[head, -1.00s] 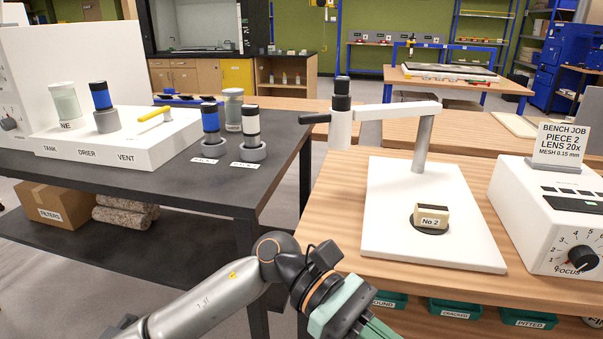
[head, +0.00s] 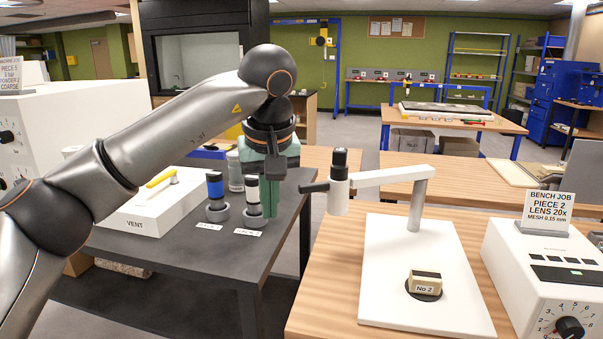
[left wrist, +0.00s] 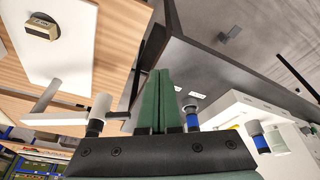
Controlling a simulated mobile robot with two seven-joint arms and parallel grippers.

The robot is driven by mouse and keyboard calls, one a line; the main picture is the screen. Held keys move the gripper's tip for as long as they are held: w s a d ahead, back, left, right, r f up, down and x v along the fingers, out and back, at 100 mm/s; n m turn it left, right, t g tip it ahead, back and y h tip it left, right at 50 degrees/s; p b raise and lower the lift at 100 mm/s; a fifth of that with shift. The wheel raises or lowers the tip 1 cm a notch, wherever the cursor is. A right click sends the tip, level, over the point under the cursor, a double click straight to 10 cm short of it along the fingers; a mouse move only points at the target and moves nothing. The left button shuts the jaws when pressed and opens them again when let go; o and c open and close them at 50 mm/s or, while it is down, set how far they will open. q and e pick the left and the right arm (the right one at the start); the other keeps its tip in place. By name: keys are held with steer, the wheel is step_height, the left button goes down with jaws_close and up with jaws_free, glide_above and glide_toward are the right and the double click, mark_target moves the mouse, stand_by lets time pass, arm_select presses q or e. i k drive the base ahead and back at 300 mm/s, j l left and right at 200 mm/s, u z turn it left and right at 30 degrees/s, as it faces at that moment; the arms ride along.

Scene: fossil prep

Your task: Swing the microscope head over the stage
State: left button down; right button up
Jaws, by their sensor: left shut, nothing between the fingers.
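The microscope head (head: 338,196) is a white cylinder with a black eyepiece on top and a black handle (head: 314,187) pointing left. It hangs at the end of a white arm (head: 385,177) on a grey post, out to the left of the white base plate (head: 385,245). The round black stage (head: 411,292) bears a beige block marked No 2 (head: 425,283). My left gripper (head: 270,212) is shut and empty, fingers down, left of the handle and apart from it. The left wrist view shows its green fingers (left wrist: 158,72) beside the microscope head (left wrist: 100,108). My right gripper is not in view.
Two lens cylinders (head: 216,194) stand in grey holders on the dark table, close by my left gripper. A white box with a yellow lever (head: 162,178) is further left. A focus control box (head: 545,285) and a bench job sign (head: 548,210) stand at right.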

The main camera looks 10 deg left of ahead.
mark_target(338, 183)
steer(key=i, duration=1)
